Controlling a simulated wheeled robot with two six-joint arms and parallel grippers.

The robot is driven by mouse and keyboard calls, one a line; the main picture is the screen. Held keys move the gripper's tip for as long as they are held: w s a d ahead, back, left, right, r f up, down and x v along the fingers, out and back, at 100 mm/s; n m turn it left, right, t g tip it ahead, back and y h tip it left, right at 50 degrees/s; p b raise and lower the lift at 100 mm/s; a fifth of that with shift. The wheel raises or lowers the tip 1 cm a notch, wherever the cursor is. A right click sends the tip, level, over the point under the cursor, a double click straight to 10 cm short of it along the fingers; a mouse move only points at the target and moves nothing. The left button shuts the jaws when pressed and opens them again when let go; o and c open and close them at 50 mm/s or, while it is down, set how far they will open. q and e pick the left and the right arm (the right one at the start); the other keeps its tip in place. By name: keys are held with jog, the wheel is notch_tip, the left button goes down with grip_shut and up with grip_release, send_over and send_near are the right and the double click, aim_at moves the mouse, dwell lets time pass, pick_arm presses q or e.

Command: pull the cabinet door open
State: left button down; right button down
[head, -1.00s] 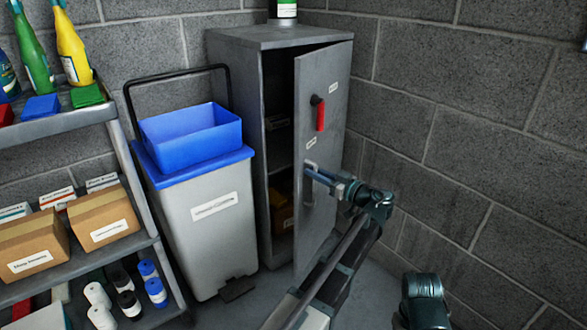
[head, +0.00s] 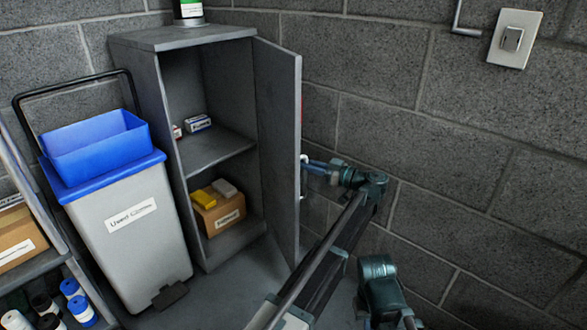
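The grey metal cabinet (head: 180,42) stands against the back wall with its door (head: 276,150) swung wide open on the right side, so I see the door nearly edge-on. The pale door handle (head: 303,178) is on the door's outer face. My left gripper (head: 309,167) is at the handle from the right and appears shut on it; its fingertips are partly hidden at the handle. My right gripper is out of view; only part of that arm shows at the bottom.
Inside the cabinet, small boxes (head: 198,123) sit on the shelf and a cardboard box (head: 219,212) stands below. A grey bin (head: 135,235) with a blue tub (head: 97,146) stands left of the cabinet. The block wall (head: 480,180) is close on the right, with a switch (head: 511,40).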

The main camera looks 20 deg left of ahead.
pick_arm(q)
jog(key=shift+w+d, duration=0.55)
jog(key=shift+w, duration=0.2)
jog(key=c, duration=1.1)
grip_release()
jog(key=shift+a, duration=0.1)
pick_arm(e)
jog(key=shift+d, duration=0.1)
